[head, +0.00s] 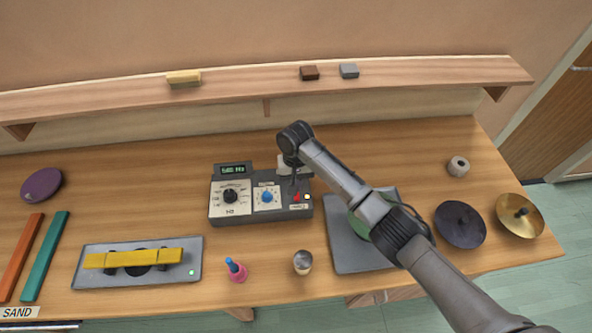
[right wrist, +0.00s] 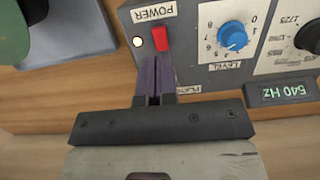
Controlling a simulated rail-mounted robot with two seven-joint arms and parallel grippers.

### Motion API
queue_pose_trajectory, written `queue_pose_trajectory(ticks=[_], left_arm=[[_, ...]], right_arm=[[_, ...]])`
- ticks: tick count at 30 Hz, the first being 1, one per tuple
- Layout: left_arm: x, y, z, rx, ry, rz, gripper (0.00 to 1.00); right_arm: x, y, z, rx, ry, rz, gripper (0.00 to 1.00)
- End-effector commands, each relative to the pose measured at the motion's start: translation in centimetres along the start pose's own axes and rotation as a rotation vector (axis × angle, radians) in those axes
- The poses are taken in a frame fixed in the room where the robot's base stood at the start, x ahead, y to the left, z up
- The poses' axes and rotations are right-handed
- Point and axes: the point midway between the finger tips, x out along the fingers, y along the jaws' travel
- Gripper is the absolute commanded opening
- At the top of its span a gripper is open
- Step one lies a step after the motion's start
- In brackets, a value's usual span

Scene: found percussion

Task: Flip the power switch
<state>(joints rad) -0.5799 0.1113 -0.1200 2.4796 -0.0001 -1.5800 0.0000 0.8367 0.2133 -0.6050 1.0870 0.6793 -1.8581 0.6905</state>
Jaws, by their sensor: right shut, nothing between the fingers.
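The tone generator box (head: 232,212) stands on the bench with a display, a black dial and a blue level knob (head: 267,197). Its red power switch (head: 297,197) is at the box's right end, beside a small pale lamp (head: 307,197). In the right wrist view the red switch (right wrist: 160,39) lies just beyond my fingertips, under the POWER label (right wrist: 154,13), with the lamp (right wrist: 137,42) next to it. My right gripper (right wrist: 154,60) is shut and empty; I cannot tell whether it touches the switch. In the head view, my right gripper (head: 293,184) is above the box.
A grey plate with a green disc (head: 351,262) lies right of the box, partly under my arm. A yellow bar (head: 130,258) rests on a plate at left. Cymbals (head: 460,225) lie at right.

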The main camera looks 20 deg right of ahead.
Motion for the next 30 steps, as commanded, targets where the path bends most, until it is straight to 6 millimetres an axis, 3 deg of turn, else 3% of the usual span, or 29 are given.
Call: queue_pose_trajectory(ticks=[6,12,26,30], left_arm=[[0.1,-0.1,0.1,0.003,0.0,-0.002,0.0],[0.1,-0.3,0.1,0.009,-0.001,-0.007,0.0],[0.1,-0.4,0.1,0.012,-0.001,-0.009,0.0],[-0.9,-0.3,-0.2,0.008,-0.001,-0.007,0.0]], right_arm=[[3.2,0.0,0.1,0.0,-0.001,0.002,0.0],[4.7,0.0,0.0,-0.001,0.0,0.001,0.0],[5.2,0.0,0.0,0.0,0.001,0.001,0.0],[5.0,0.8,0.2,0.012,0.014,0.0,0.0]])
